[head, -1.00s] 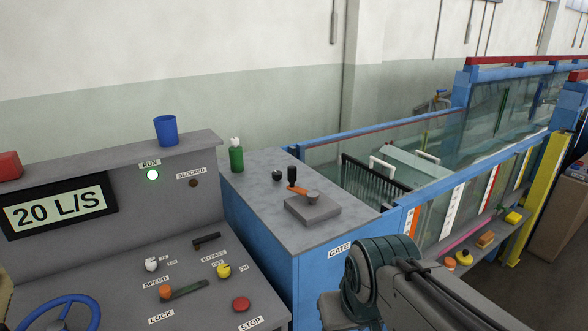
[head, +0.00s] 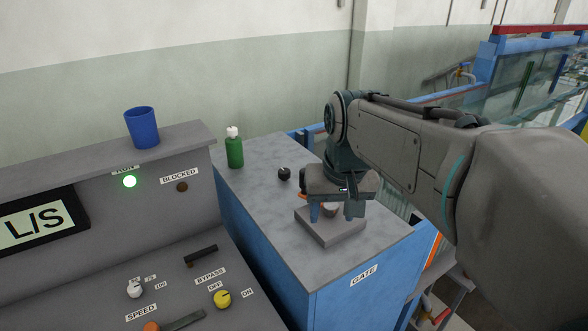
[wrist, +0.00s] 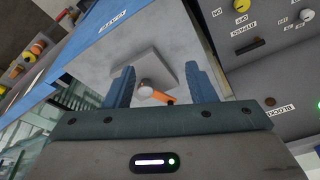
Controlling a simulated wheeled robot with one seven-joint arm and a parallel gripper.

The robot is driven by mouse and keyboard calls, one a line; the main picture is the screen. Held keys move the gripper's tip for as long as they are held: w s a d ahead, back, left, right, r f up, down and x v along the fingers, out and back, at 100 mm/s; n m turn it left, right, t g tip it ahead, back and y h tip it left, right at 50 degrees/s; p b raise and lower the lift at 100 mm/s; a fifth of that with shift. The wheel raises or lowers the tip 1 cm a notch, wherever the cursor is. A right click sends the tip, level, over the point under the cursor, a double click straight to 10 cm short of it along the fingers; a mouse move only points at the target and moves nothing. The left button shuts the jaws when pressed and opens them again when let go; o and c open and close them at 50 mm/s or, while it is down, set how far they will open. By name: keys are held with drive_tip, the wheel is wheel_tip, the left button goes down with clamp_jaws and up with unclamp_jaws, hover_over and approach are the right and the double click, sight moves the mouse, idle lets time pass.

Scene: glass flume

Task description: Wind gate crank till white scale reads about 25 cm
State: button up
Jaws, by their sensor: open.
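The gate crank, an orange arm on a round hub (wrist: 146,87), stands on a square grey block (head: 335,233) on top of the blue cabinet with the GATE label (head: 364,275). My gripper (head: 334,212) is just above the block, pointing down, and hides most of the crank in the head view. In the wrist view my gripper (wrist: 158,72) is open, with one blue finger on each side of the crank; the orange handle (wrist: 158,96) lies between them. I cannot tell whether they touch it. The white scale on the flume is hidden behind my arm.
A green bottle (head: 235,150) and a black knob (head: 284,174) stand on the cabinet top left of my gripper. The control desk with a blue cup (head: 142,127), lit green RUN lamp (head: 130,181) and yellow knob (head: 222,298) is at left. The glass flume (head: 540,80) is at right.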

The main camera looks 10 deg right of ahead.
drive_tip(key=w+r+g, duration=0.1)
drive_tip(key=w, duration=0.7)
drive_tip(key=w+r+m+g, duration=0.1)
drive_tip(key=w, duration=0.7)
drive_tip(key=w+r+m, duration=0.1)
drive_tip(key=w, duration=0.7)
drive_tip(key=shift+w+g, duration=0.1)
drive_tip(key=shift+g, duration=0.3)
wheel_tip(320, 180, down, 13)
drive_tip(key=shift+p, duration=0.5)
drive_tip(key=shift+c, duration=0.2)
